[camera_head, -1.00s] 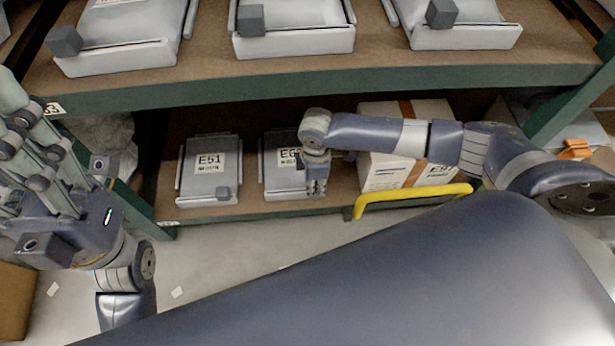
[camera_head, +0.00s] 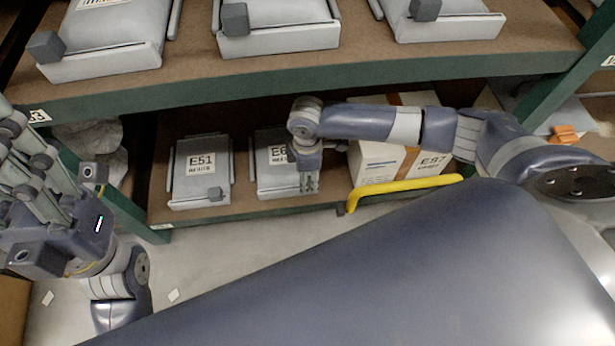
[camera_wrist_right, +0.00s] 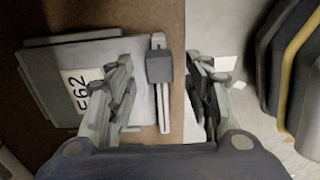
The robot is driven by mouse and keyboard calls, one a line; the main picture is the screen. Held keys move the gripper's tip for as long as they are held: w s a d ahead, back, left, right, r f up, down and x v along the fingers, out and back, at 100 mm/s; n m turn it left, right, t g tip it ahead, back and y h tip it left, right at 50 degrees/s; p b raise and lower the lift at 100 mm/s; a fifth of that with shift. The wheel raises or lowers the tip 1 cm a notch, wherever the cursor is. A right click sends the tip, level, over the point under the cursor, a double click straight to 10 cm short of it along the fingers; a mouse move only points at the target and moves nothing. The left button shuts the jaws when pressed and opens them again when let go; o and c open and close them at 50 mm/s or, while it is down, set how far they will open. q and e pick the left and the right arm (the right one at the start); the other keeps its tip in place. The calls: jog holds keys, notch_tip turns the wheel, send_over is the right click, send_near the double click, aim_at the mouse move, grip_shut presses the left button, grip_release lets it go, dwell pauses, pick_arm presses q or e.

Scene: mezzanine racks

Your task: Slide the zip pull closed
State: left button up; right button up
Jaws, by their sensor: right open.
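A grey pouch labelled E62 (camera_wrist_right: 75,85) lies on the lower shelf. In the head view, the pouch (camera_head: 275,178) is partly covered by my right arm. In the right wrist view, a dark grey block-shaped zip pull (camera_wrist_right: 159,66) sits on a pale rail along the pouch's right edge. My right gripper (camera_wrist_right: 163,64) is open, with one finger on each side of the pull; I cannot tell whether either touches it. In the head view, the right gripper (camera_head: 309,183) points down at the pouch's right edge. My left gripper (camera_head: 35,180) is at the left, its fingertips unclear.
A grey pouch labelled E51 (camera_head: 200,178) with its own pull lies to the left. A white carton (camera_head: 385,170) stands to the right, behind a yellow bar (camera_head: 400,188). The upper shelf (camera_head: 300,70) overhangs with several pouches.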

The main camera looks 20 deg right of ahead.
notch_tip(320, 180, up, 5)
jog(key=shift+r, duration=0.1)
dwell(0.7)
